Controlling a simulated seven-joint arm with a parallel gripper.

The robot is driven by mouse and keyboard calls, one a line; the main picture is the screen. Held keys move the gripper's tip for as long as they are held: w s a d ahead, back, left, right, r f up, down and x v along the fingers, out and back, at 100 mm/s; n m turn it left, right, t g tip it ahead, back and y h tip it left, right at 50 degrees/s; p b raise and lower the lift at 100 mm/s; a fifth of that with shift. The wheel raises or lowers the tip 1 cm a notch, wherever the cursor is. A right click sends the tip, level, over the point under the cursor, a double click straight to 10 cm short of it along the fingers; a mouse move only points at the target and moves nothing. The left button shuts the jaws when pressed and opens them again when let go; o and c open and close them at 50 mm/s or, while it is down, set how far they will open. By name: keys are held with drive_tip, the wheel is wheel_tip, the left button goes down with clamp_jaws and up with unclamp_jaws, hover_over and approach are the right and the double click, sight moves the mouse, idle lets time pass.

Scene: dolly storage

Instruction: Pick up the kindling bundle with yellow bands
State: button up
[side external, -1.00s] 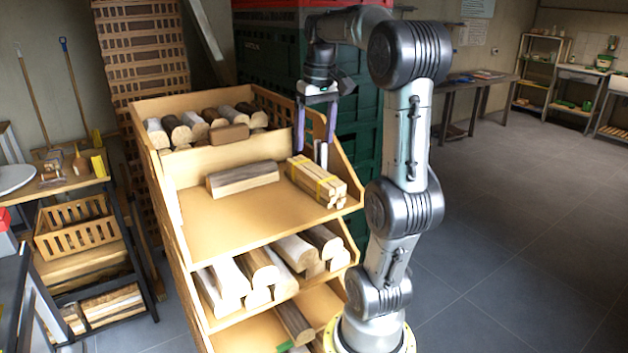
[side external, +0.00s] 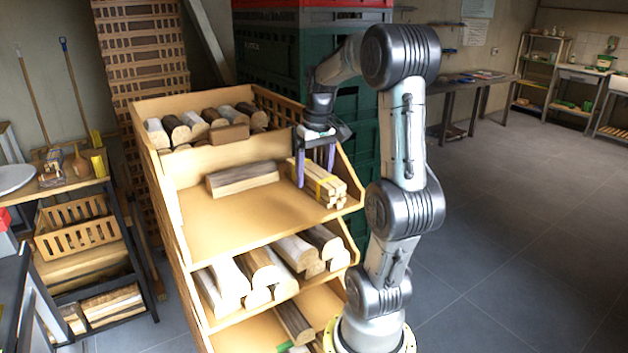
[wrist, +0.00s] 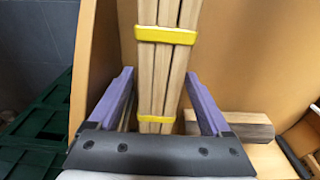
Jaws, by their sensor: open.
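The kindling bundle with yellow bands (side external: 322,186) lies on the upper open shelf, near its right end. In the wrist view the pale sticks (wrist: 161,75) run lengthwise between my fingers, with two yellow bands around them. My gripper (side external: 315,172) points down at the bundle, with its purple fingers apart. In the wrist view my open gripper (wrist: 158,90) has one finger on each side of the bundle. A gap shows beside each finger, so it does not grip the sticks.
A split log (side external: 242,179) lies left of the bundle on the same shelf of the wooden rack (side external: 225,222). The rack's side panel rises close to the right. Green crates (side external: 270,62) stand behind. The shelf front is clear.

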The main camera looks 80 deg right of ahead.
drive_tip(key=shift+c, duration=0.3)
clamp_jaws()
drive_tip(key=shift+r, duration=0.1)
